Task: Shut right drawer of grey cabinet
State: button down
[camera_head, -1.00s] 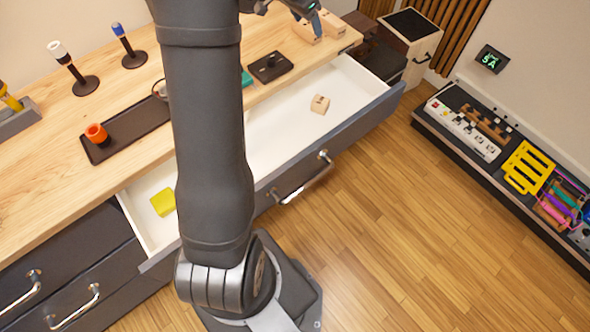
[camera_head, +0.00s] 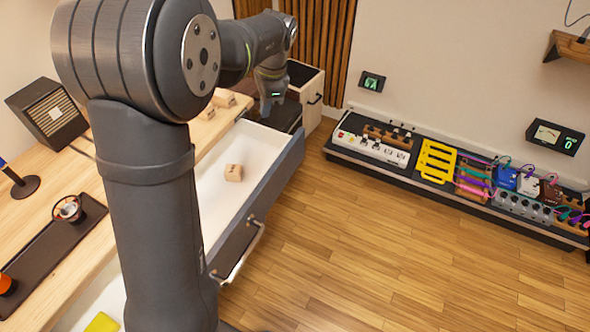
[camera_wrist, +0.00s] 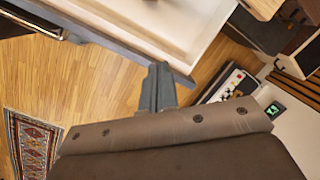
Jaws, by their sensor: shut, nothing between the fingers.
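The grey cabinet has a wooden top (camera_head: 40,225) on the left of the head view. Its right drawer stands open, showing a white interior (camera_head: 215,200) and a grey front (camera_head: 275,185) with a metal handle (camera_head: 245,250). My gripper (camera_head: 267,106) is shut and empty by the drawer's far end. In the wrist view, the closed fingers (camera_wrist: 157,84) are close to the end of the drawer front (camera_wrist: 115,42); I cannot tell whether they touch. My arm hides part of the drawer and cabinet.
A low pedal rack (camera_head: 440,185) with several devices runs along the right wall. A box-like cabinet (camera_head: 309,90) stands beyond the drawer. Wooden floor (camera_head: 350,265) in front of the drawer is clear. A patterned rug (camera_wrist: 32,145) shows in the wrist view.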

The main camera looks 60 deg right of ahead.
jog(key=s+r+m+t, duration=0.3)
jog(key=s+m+t, duration=0.5)
jog(key=s, duration=1.1)
notch_tip(320, 180, down, 18)
jog(key=r+m+g, duration=0.1)
jog(key=shift+w+d+r+x, duration=0.2)
jog(key=shift+w+r+x, duration=0.05)
jog(key=shift+x, duration=1.9)
jog(key=shift+w+d+r+x, duration=0.15)
jog(key=shift+w+r+x, duration=0.1)
jog(key=shift+x, duration=1.9)
jog(key=shift+w+d+r+x, duration=0.2)
jog(key=shift+w+r+x, duration=0.05)
jog(key=shift+x, duration=1.95)
jog(key=w, duration=2.2)
jog(key=shift+w, duration=0.25)
jog(key=shift+w+r, duration=0.1)
jog(key=shift+w, duration=0.3)
